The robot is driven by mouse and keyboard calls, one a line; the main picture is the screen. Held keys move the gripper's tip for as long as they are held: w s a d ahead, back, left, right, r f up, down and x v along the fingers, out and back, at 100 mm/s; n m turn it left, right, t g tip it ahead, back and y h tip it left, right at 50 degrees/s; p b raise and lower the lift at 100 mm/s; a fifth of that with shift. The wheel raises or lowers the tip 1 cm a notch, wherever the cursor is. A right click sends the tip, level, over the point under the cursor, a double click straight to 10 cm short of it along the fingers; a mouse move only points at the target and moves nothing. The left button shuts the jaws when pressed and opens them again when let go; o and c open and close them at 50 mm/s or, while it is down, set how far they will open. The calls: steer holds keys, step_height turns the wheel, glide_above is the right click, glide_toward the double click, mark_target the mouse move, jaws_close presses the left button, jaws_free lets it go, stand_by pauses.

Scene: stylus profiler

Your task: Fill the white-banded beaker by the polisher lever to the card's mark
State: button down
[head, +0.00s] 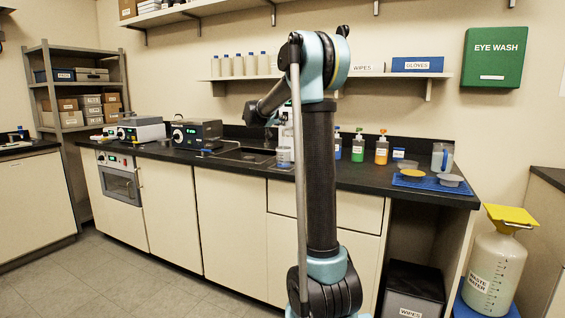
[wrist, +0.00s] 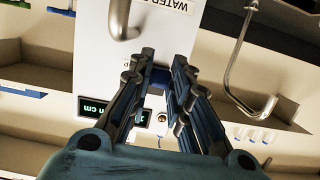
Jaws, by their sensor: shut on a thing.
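In the wrist view my gripper (wrist: 162,66) reaches up to the white front of the water polisher (wrist: 95,65). Its two fingers are closed on a small blue piece, the polisher lever (wrist: 160,78), mostly hidden between them. A metal spout (wrist: 122,22) hangs at the upper left of the fingers, and a lit green display (wrist: 95,109) shows beside them. In the head view my arm hides the gripper and most of the polisher. I cannot read a card's mark.
A hooked metal tap (wrist: 240,85) is right of the gripper. In the head view, the sink (head: 247,155) lies left of my arm. Several coloured bottles (head: 381,150) stand to its right, near a blue mat (head: 415,186) with small dishes.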

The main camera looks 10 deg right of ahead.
steer(key=shift+r+g+y, duration=0.6)
steer(key=shift+r+g, duration=0.1)
steer(key=shift+g, duration=0.2)
steer(key=shift+r+g+y, duration=0.75)
steer(key=shift+g+y, duration=0.05)
steer(key=shift+g, duration=0.2)
stand_by(6.1)
